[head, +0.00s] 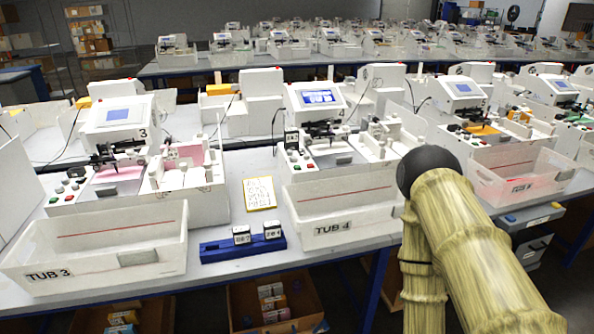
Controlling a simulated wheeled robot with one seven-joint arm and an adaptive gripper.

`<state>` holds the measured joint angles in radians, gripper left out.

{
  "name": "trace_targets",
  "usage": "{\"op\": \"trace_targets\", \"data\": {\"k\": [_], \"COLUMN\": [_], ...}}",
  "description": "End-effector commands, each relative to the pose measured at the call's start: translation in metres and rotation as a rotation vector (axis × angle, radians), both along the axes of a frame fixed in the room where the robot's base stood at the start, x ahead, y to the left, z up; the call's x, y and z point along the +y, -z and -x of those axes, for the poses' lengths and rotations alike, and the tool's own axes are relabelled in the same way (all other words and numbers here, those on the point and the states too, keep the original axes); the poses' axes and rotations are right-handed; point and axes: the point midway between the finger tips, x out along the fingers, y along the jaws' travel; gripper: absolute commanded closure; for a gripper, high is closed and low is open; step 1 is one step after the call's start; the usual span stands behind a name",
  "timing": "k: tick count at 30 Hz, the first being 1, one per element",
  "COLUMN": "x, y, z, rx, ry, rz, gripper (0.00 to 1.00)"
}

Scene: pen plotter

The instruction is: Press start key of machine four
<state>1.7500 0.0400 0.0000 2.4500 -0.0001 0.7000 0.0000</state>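Machine four (320,100) stands right of centre on the table, with a lit blue screen on its white sloped head and a small "4" at the head's lower right. Small keys (309,167) sit on its front panel at the left, some coloured red and green; their labels are too small to read. A plotting carriage (328,130) hangs over its bed. The white bin marked TUB 4 (383,203) stands in front of it. My gripper is not in view; only my bamboo-patterned arm links with a dark rounded joint show at the lower right.
Machine three (118,113) and its bin TUB 3 (100,268) stand to the left. A blue holder (215,252) with two labelled blocks and a yellow-edged card (259,193) lie between. My arm hides part of the table right of TUB 4. More machines stand behind.

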Motion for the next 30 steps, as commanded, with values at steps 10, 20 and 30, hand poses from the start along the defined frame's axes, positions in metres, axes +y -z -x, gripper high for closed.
{"op": "trace_targets", "data": {"k": [10, 20, 30], "x": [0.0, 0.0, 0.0], "y": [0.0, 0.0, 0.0], "z": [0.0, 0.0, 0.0], "rx": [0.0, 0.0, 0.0], "ry": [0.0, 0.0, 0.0], "rz": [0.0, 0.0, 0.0], "gripper": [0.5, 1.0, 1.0]}}
